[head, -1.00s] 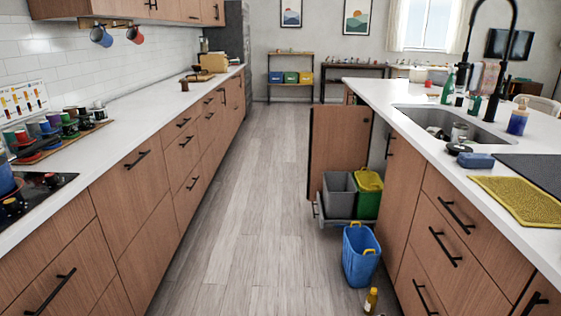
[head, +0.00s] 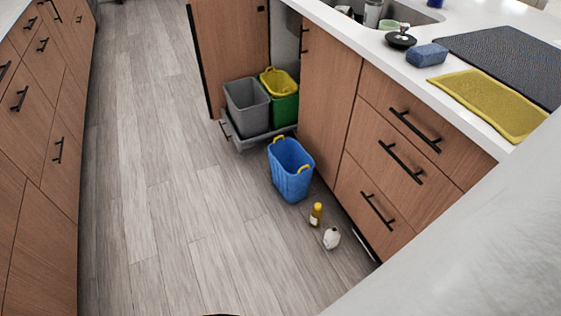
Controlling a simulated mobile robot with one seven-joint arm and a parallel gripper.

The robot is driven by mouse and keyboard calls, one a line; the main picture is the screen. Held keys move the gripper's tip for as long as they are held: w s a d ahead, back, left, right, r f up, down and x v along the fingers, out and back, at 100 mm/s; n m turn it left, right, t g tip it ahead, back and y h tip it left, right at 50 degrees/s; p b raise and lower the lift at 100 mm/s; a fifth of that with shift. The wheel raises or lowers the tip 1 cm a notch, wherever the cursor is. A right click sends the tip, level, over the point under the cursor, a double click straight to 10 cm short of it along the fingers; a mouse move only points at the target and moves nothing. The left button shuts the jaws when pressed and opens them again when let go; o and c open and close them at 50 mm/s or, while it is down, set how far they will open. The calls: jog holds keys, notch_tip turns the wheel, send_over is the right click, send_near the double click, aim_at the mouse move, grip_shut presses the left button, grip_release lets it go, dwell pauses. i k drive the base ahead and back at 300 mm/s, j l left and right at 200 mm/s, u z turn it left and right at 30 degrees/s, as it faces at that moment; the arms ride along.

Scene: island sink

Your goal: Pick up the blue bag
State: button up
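The blue bag (head: 291,170) stands upright on the wooden floor, in front of the island cabinets. It looks like an open-topped blue bin with two yellow handles at its rim. Its inside looks empty from here, though the bottom is not clear. My gripper is not in view. A blurred pale grey shape, which I cannot identify for sure, covers the lower right corner.
A pulled-out drawer (head: 226,128) holds a grey bin (head: 247,106) and a green bin (head: 284,106) with a yellow top. A yellow-capped bottle (head: 315,215) and a white container (head: 331,239) are near the bag. The cabinet door (head: 229,50) is open. Floor (head: 180,215) to the left is clear.

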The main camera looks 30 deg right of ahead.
aim_at(292, 167)
jog(key=i+j+z, duration=0.1)
jog(key=i+z, duration=0.25)
jog(key=i, duration=0.15)
jog(key=i+j+z, duration=0.25)
jog(key=i+z, duration=0.15)
jog(key=i+j+z, duration=0.25)
jog(key=z, duration=0.2)
jog(key=i+j+z, duration=0.55)
jog(key=j+z, duration=0.2)
jog(key=z, duration=0.15)
jog(key=i+j+z, duration=0.15)
jog(key=j+z, duration=0.3)
jog(key=i+j+z, duration=0.2)
jog(key=j+z, duration=0.15)
jog(key=j, duration=0.15)
jog(key=i+j+z, duration=0.2)
jog(key=i+j, duration=0.1)
